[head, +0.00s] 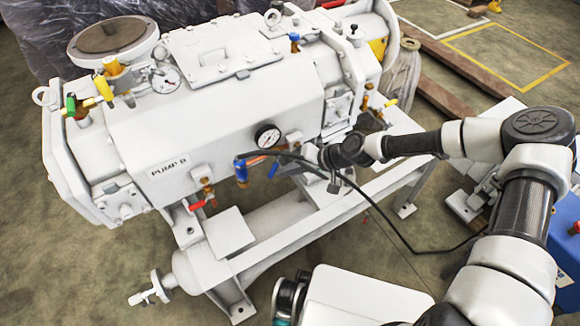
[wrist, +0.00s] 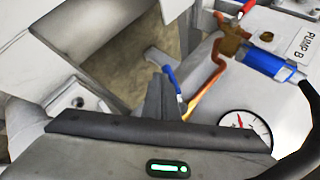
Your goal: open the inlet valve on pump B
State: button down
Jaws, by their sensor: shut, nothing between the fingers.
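Pump B (head: 215,115) is a large white machine with its name on the side, filling the left and middle of the head view. Several coloured valve levers sit on it; I cannot tell which belongs to the inlet. A blue lever (head: 272,170) hangs below the gauge; a blue lever also shows in the wrist view (wrist: 172,78). My gripper (wrist: 160,82) is shut and empty, its fingertips just left of that lever; contact cannot be told. A red lever (head: 197,205) is on a brass valve lower left. A yellow lever (head: 104,87) and a green lever (head: 71,104) are at the upper left.
A round gauge (head: 267,135) is beside my gripper. A black cable runs from a blue fitting (wrist: 265,62) past my wrist. The white support frame (head: 310,215) lies below. Open floor (head: 90,285) is at the lower left.

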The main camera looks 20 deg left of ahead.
jog(key=shift+s+f, duration=0.15)
jog(key=shift+s+a+r+m+g+y+b, duration=0.3)
jog(key=shift+s+a+g+y+b, duration=0.1)
jog(key=shift+s+a+y+b, duration=0.2)
dwell(1.3)
jog(key=shift+r+p, duration=0.45)
jog(key=shift+r, duration=0.35)
jog(key=shift+f, duration=0.1)
